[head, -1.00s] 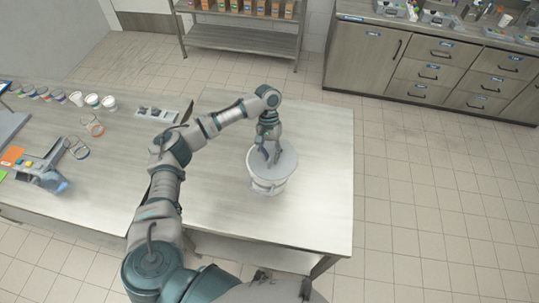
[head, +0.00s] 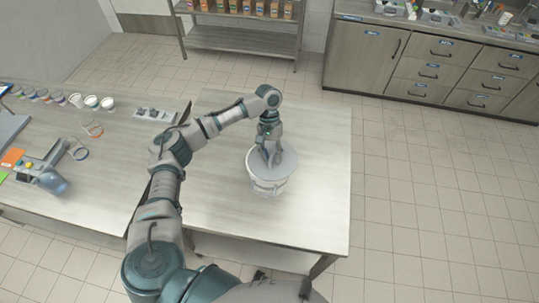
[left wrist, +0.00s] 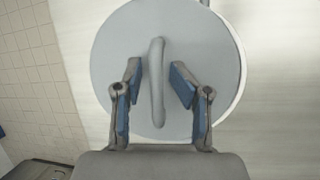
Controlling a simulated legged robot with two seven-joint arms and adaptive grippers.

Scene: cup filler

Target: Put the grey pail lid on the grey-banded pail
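The grey pail lid (head: 287,160) is a flat round disc with a raised bar handle, and lies over the top of the pail. The white pail (head: 268,187) with a grey band stands upright on the right-hand table. I cannot tell whether the lid is fully seated. My left gripper (head: 269,163) is directly above the lid. In the left wrist view, the lid (left wrist: 112,50) fills the middle and its handle (left wrist: 157,85) stands between the two fingers of my left gripper (left wrist: 156,68), with gaps on both sides. My right gripper is not seen.
The right-hand table (head: 325,150) is clear around the pail. On the left table are several small cups (head: 92,101), a grey holder (head: 155,115) and a bench device (head: 42,178). A shelf (head: 240,38) and drawer cabinets (head: 430,60) stand at the back.

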